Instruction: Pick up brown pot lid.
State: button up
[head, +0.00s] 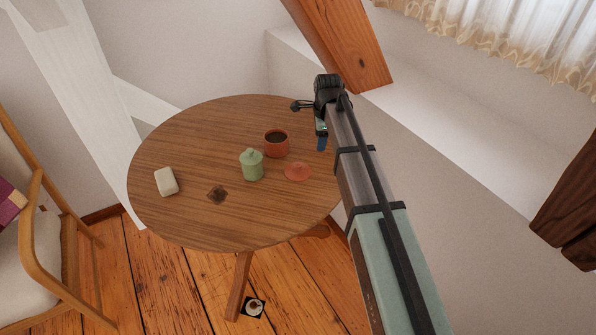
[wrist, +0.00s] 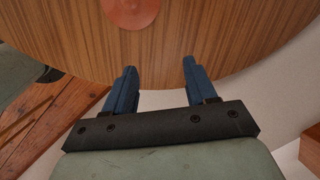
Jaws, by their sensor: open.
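The brown pot lid (head: 297,172) is a reddish-brown disc with a small knob, lying flat near the right side of the round wooden table (head: 200,225). In the wrist view the lid (wrist: 130,11) is at the top edge, partly cut off, ahead of the fingertips. My gripper (wrist: 159,66) is open and empty, with its two blue fingers apart over the table's edge. In the head view my gripper (head: 321,145) is at the table's right edge, to the right of the lid and apart from it.
A reddish-brown pot (head: 276,149) with dark contents stands just behind the lid. A green lidded jar (head: 251,165) stands to its left. A white block (head: 166,182) and a small dark square piece (head: 217,194) lie further left. A wooden beam (head: 340,45) slopes behind my arm.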

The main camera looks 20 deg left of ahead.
notch_tip(320, 180, up, 3)
jog(key=m+g, duration=0.1)
jog(key=g, duration=0.1)
send_over(298, 164)
jog(key=d, duration=0.2)
jog(key=shift+y, duration=0.3)
jog(key=f, duration=0.4)
jog(key=a+f, duration=0.1)
jog(key=f, duration=0.8)
jog(key=shift+a+f, duration=0.15)
jog(key=shift+a, duration=0.25)
jog(key=shift+c, duration=0.3)
grip_shut()
